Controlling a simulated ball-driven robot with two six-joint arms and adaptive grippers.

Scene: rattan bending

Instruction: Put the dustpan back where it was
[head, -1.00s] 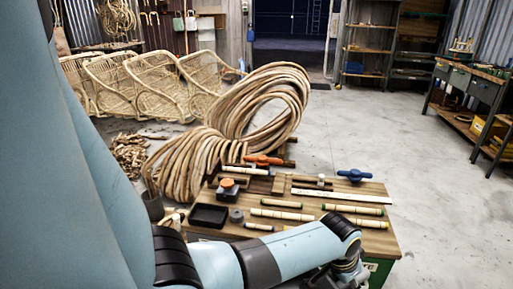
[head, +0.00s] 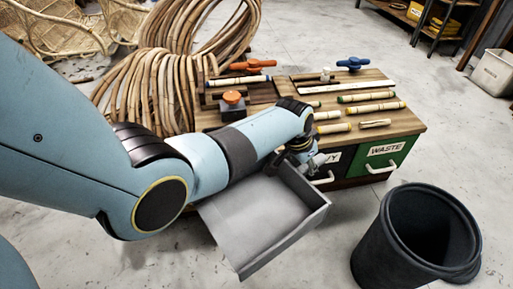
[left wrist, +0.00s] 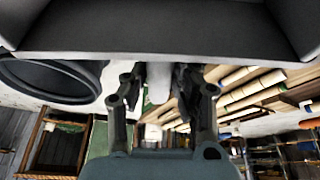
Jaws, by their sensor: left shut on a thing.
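The grey dustpan (head: 250,222) hangs over the floor in front of the work table in the head view, its open pan facing up and tilted towards the lower left. My left gripper (head: 305,158) is at its back right end, partly hidden behind my arm and the pan wall. In the left wrist view my left gripper (left wrist: 158,92) is shut on the pale dustpan handle (left wrist: 158,75), with the pan (left wrist: 160,38) across the top. My right gripper is in neither view.
A dark open bin (head: 420,235) stands on the floor at the lower right. The table (head: 412,122) carries several rattan pieces and has a green drawer front marked WASTE (head: 385,158). Rattan coils (head: 150,90) lie to its left. Floor right of the table is clear.

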